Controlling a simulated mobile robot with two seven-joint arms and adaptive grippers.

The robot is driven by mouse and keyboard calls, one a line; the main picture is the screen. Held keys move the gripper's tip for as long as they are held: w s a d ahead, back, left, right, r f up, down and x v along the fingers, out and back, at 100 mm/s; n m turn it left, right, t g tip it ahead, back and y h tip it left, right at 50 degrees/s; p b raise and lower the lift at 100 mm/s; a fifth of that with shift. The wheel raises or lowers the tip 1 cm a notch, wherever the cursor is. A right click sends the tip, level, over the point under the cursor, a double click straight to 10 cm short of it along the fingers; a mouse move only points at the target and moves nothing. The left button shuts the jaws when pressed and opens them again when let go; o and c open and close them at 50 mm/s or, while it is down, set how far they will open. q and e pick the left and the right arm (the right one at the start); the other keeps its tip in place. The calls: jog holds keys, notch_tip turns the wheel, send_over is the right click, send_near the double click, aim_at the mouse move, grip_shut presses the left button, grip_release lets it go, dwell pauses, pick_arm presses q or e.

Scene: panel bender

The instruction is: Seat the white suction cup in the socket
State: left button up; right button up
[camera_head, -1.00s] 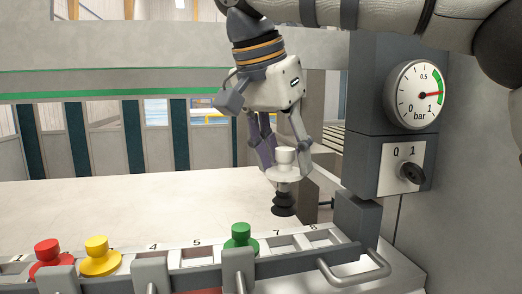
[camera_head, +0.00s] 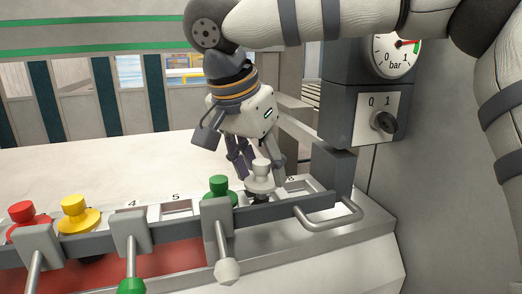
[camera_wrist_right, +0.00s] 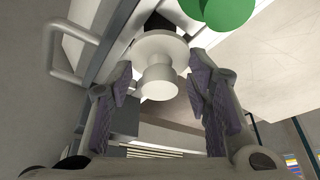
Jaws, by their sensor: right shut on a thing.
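The white suction cup (camera_head: 261,180) has a knob on top, a wide flange and a dark lower part. My right gripper (camera_head: 261,168) comes down from above with its fingers on both sides of the cup, shut on it. The cup is upright, low over the socket row, just right of the green cup (camera_head: 220,187). It hides the socket under it, so I cannot tell whether it is seated. In the right wrist view the white cup (camera_wrist_right: 157,82) sits between the two fingertips (camera_wrist_right: 160,88). My left gripper is not in view.
A red cup (camera_head: 22,213) and a yellow cup (camera_head: 77,214) stand in the row at left. An empty socket (camera_head: 176,207) is by number 5. A rail with levers (camera_head: 220,225) runs in front. A handle (camera_head: 335,212) and grey post (camera_head: 333,172) stand close at right.

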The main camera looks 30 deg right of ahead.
jog(key=shift+f, duration=0.35)
jog(key=o, duration=1.2)
jog(key=shift+o, duration=0.2)
jog(key=v, duration=1.2)
jog(key=shift+s+a, duration=0.1)
